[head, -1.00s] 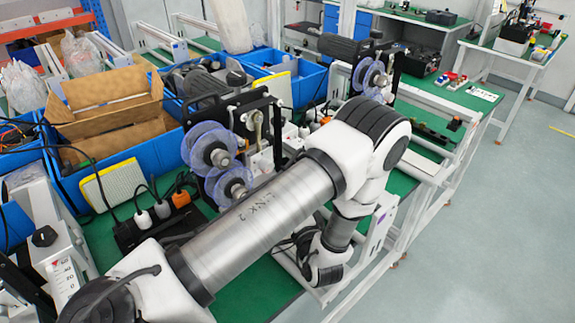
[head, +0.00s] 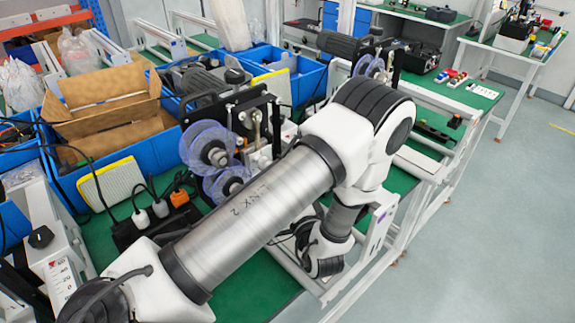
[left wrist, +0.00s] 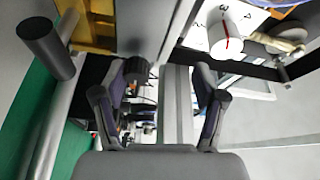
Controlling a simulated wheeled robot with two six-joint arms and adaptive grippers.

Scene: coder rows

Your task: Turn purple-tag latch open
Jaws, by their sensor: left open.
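A white panel (head: 382,214) with a small purple mark stands on the bench frame just right of my left wrist in the head view. I cannot make out a latch on it there. In the left wrist view, a white round knob (left wrist: 226,40) with a red line sits by a white lettered plate at the upper right; no purple tag shows on it. My left gripper (left wrist: 160,95) is open, its two dark fingers apart, with nothing held between them. The knob lies beyond and right of the fingers. In the head view my arm hides the fingers. My right gripper is out of view.
A grey metal bar (left wrist: 177,105) runs between the fingers in the wrist view, and a dark post (left wrist: 45,45) stands at the left. Purple reels (head: 208,147), blue bins (head: 75,185) and a power strip (head: 150,225) crowd the green bench. The floor (head: 490,240) at right is clear.

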